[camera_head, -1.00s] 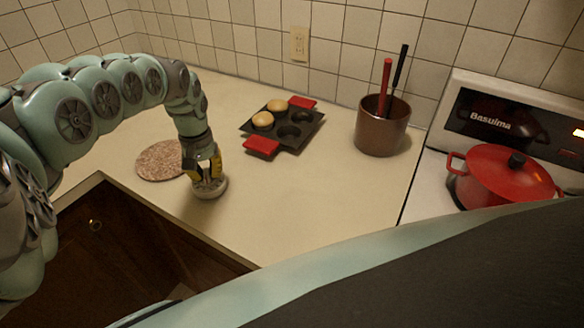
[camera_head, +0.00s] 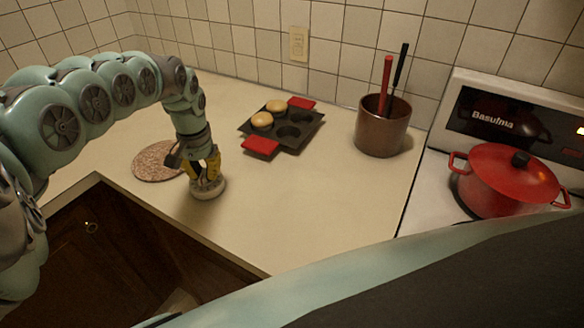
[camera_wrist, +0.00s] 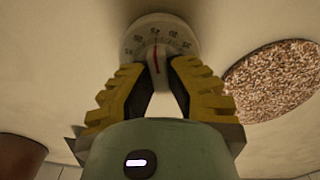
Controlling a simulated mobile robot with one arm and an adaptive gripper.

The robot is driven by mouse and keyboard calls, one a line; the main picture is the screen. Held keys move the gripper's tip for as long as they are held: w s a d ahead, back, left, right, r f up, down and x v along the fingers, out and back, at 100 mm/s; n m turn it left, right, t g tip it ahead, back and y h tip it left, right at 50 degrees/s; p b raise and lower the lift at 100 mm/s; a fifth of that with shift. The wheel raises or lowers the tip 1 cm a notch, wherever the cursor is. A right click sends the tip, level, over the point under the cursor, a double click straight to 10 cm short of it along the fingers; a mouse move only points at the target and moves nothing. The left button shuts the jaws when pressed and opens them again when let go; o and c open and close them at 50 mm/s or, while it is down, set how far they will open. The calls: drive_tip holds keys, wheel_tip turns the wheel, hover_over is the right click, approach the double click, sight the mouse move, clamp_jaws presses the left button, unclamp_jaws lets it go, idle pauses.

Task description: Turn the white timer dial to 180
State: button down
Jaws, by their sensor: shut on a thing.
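The white timer (camera_head: 208,190) stands on the counter near its front edge. In the wrist view the timer (camera_wrist: 160,28) shows a ring of printed numbers and a red pointer line, with the digits too small to read surely. My gripper (camera_head: 207,178) points down onto the timer from above. In the wrist view its yellow ridged fingers (camera_wrist: 158,68) close in on both sides of the dial's middle.
A round speckled mat (camera_head: 150,162) lies left of the timer. A dark muffin tin (camera_head: 262,128) with red handles and two buns sits behind. A brown utensil pot (camera_head: 380,140) and a red pot (camera_head: 500,185) on the stove stand right. The counter between is clear.

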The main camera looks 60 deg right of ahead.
sight(204, 172)
drive_tip(key=c, duration=0.9)
unclamp_jaws()
drive_tip(key=shift+c, duration=0.2)
wheel_tip(204, 172, up, 12)
